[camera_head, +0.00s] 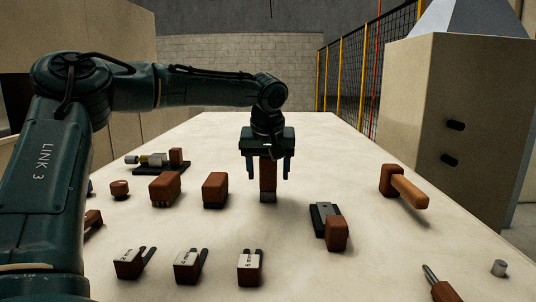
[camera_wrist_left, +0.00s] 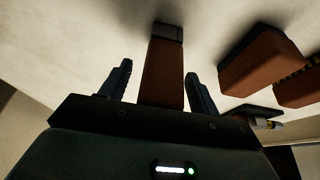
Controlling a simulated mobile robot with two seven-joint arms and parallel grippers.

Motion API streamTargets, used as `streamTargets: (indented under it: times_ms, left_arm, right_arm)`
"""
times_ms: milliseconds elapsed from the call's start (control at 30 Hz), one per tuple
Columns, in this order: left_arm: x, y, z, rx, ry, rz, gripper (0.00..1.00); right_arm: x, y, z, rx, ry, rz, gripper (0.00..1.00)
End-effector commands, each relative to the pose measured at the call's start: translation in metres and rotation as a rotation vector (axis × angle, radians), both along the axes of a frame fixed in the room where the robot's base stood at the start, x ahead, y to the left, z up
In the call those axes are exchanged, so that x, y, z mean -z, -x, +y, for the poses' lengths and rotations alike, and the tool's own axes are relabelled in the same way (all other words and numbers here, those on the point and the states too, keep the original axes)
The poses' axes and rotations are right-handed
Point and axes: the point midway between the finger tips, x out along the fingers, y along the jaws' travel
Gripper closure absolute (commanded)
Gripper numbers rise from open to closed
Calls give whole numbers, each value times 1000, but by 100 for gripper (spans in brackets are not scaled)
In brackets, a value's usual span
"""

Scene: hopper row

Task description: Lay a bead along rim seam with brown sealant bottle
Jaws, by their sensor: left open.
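My left gripper (camera_head: 267,177) is open over the middle of the table, its two fingers pointing down. A tall brown block-like piece with a dark grey end (camera_head: 268,182) shows between the fingers. In the left wrist view the same brown piece (camera_wrist_left: 164,75) lies between the fingertips of my left gripper (camera_wrist_left: 158,72), with a gap on both sides. I cannot tell whether this piece is the brown sealant bottle. No rim seam can be made out. My right gripper is out of view.
Brown blocks (camera_head: 215,188) (camera_head: 165,188) stand left of the gripper. Several labelled brown pieces (camera_head: 250,267) line the front. A dark-and-brown tool (camera_head: 335,230), a wooden-handled mallet (camera_head: 404,186) and a grey cylinder (camera_head: 499,268) are on the right. The table's far part (camera_head: 300,125) is clear.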

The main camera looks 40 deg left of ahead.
Motion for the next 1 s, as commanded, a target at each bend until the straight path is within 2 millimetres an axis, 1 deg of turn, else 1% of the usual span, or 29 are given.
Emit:
streamTargets:
  times_ms: [133, 367, 400, 1000]
  left_arm:
    - [6, -2, 2, 0, -1, -1, 38]
    - [6, -2, 2, 0, -1, -1, 38]
    - [6, -2, 2, 0, -1, -1, 40]
    - [6, -2, 2, 0, -1, -1, 89]
  right_arm:
    - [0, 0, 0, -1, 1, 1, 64]
    - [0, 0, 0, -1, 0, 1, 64]
    - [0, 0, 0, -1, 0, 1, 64]
    - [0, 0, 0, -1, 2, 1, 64]
